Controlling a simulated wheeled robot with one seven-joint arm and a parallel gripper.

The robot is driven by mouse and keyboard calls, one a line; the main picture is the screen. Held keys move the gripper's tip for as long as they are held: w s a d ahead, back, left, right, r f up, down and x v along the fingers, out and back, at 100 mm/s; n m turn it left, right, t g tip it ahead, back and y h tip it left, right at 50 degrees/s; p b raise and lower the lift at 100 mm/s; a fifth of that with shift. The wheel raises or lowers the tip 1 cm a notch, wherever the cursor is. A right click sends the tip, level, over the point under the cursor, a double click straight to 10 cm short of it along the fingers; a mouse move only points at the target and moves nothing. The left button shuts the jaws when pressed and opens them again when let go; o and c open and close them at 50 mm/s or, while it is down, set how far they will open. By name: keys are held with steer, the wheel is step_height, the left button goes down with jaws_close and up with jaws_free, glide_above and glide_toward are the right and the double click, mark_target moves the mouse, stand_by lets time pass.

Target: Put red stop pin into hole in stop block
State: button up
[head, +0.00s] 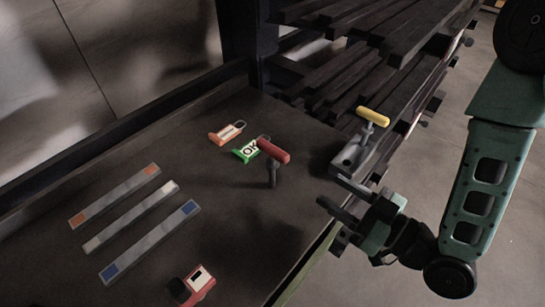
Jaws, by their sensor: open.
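The red stop pin (273,150) is a T-shape with a red bar handle and a dark shaft below. It appears upright on the dark table, right beside the green OK tag; its lower end is hard to make out. The grey stop block (350,155) is at the table's right edge. A yellow-handled pin (373,117) stands at the block, and I cannot see the block's hole clearly. My gripper (330,190) is open and empty, fingers pointing left, just in front of the stop block and to the right of the red pin, apart from it.
A green OK tag (246,152) and an orange tag (227,133) lie behind the red pin. Several flat bars with coloured ends (130,220) lie at left. A red and black item (192,286) is at the front. The dark slatted conveyor (340,75) is behind. The table centre is clear.

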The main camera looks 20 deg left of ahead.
mark_target(287, 161)
steer(key=b+x, duration=0.6)
steer(key=x, duration=0.4)
steer(key=shift+r+b, duration=0.15)
steer(key=shift+b, duration=0.15)
steer(key=shift+p+x, duration=1.1)
steer(key=shift+x, duration=2.2)
steer(key=shift+w+r, duration=0.1)
jaws_close()
